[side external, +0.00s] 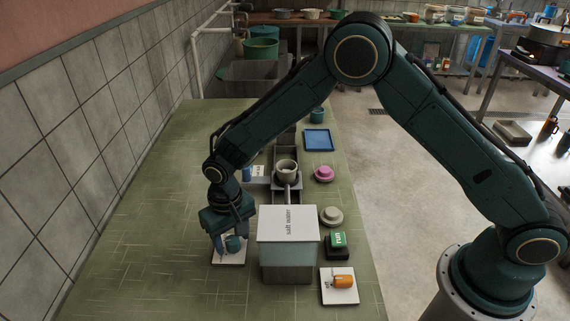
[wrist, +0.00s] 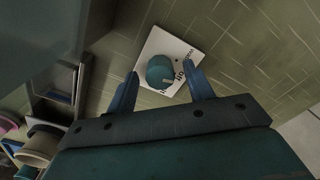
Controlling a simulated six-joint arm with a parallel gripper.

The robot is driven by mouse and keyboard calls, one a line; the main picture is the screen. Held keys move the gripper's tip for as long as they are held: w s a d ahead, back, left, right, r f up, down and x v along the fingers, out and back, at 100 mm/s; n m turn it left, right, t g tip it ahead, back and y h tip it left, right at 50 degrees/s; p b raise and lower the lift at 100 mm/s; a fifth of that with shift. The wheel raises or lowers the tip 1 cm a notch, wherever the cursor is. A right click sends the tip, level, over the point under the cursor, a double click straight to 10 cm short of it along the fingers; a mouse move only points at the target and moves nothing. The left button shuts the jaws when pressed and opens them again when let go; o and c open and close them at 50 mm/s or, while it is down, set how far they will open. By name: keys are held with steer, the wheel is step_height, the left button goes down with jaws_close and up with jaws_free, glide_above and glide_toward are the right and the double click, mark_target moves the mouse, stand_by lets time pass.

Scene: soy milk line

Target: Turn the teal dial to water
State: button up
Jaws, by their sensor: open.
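The teal dial (side external: 233,243) sits on a white plate (side external: 229,261) at the left of the salt water box. In the wrist view the teal dial (wrist: 160,71) shows a pale pointer mark at its lower right edge. The white plate (wrist: 169,42) carries black lettering, partly hidden and too small to read fully. My gripper (side external: 227,243) is over the dial, its fingers pointing down. In the wrist view my gripper (wrist: 160,78) is open, with one blue finger on each side of the dial and gaps visible between them. I cannot tell how far down the fingers reach.
A box labelled salt water (side external: 288,262) stands just right of the gripper. The bench (side external: 140,240) is clear at left.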

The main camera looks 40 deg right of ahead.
mark_target(233, 239)
step_height(233, 239, up, 13)
steer(key=shift+r, duration=0.2)
stand_by(0.4)
steer(key=shift+d, duration=0.1)
stand_by(0.3)
steer(key=m, duration=0.7)
steer(key=shift+s+f, duration=0.1)
steer(key=shift+f, duration=0.15)
step_height(233, 239, down, 14)
steer(key=shift+r, duration=0.2)
stand_by(0.6)
steer(key=c, duration=1)
